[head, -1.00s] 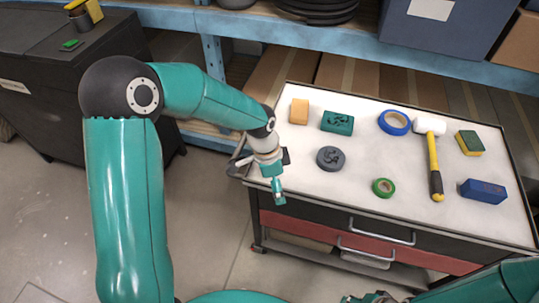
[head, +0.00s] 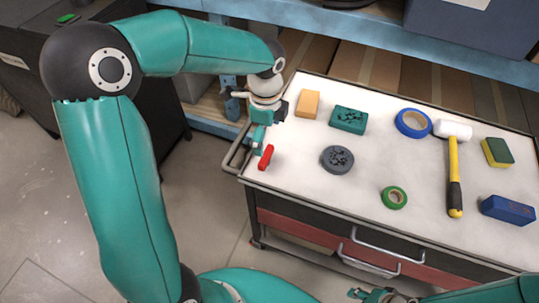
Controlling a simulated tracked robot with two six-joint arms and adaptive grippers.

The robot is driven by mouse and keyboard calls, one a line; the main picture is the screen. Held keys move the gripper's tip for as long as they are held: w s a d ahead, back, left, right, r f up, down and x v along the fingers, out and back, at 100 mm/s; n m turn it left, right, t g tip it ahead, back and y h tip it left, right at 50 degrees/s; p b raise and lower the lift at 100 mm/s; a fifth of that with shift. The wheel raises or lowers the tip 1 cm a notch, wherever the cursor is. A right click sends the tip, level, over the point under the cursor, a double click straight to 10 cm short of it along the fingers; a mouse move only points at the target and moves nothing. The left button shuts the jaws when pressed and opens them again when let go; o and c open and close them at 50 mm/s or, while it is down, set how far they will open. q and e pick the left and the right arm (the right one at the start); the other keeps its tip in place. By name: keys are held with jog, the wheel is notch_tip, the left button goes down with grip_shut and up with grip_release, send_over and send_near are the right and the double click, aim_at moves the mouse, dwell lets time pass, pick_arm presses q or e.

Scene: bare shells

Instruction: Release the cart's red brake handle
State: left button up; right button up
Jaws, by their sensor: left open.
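The red brake handle (head: 266,157) sticks up at the left end of the cart (head: 300,165), beside the cart's grey push bar. My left gripper (head: 258,136) is just behind and above the handle, over the cart's left edge. It is open, and nothing shows between its fingers. Its fingertips are close to the handle; I cannot tell whether they touch it. My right gripper (head: 372,295) is partly in view at the bottom edge, low in front of the cart, with its fingers unclear.
The cart top holds an orange block (head: 307,104), a green block (head: 348,119), a grey disc (head: 337,159), tape rolls (head: 395,197), a mallet (head: 454,180), a sponge (head: 497,152) and a blue block (head: 508,210). A blue shelf (head: 330,42) stands behind. Floor left of the cart is clear.

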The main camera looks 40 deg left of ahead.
aim_at(266, 154)
pick_arm(q)
notch_tip(266, 154, down, 8)
jog(key=shift+f+b, duration=0.1)
jog(key=shift+b, duration=0.3)
